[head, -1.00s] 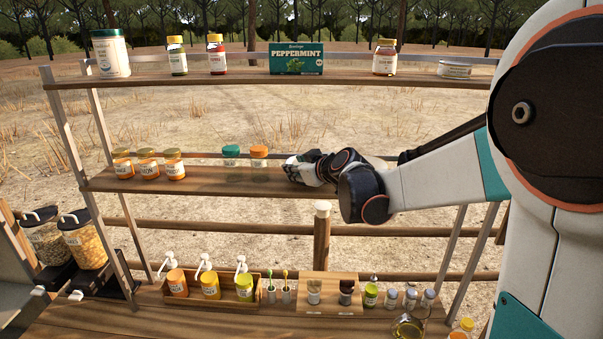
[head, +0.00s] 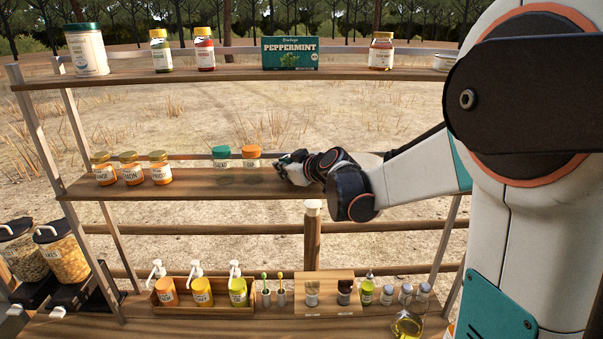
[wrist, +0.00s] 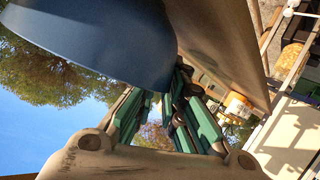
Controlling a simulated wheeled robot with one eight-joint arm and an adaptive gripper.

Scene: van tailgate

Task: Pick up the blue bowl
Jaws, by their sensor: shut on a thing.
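The blue bowl (wrist: 100,40) fills the upper left of the wrist view, its dark smooth outer side showing. My gripper (wrist: 172,88) is shut on the bowl's edge, with the green finger pads reaching up to it. In the head view my gripper (head: 283,165) is at the middle shelf, just right of an orange-lidded jar. I cannot make out the bowl in the head view. The bowl's inside and the exact contact of the fingertips are hidden.
The middle shelf (head: 200,188) holds several jars, including the orange-lidded jar (head: 251,157) close to my gripper. The top shelf (head: 230,75) is above, with bottles and a peppermint box (head: 290,53). Pump bottles (head: 202,292) and small jars line the lower counter.

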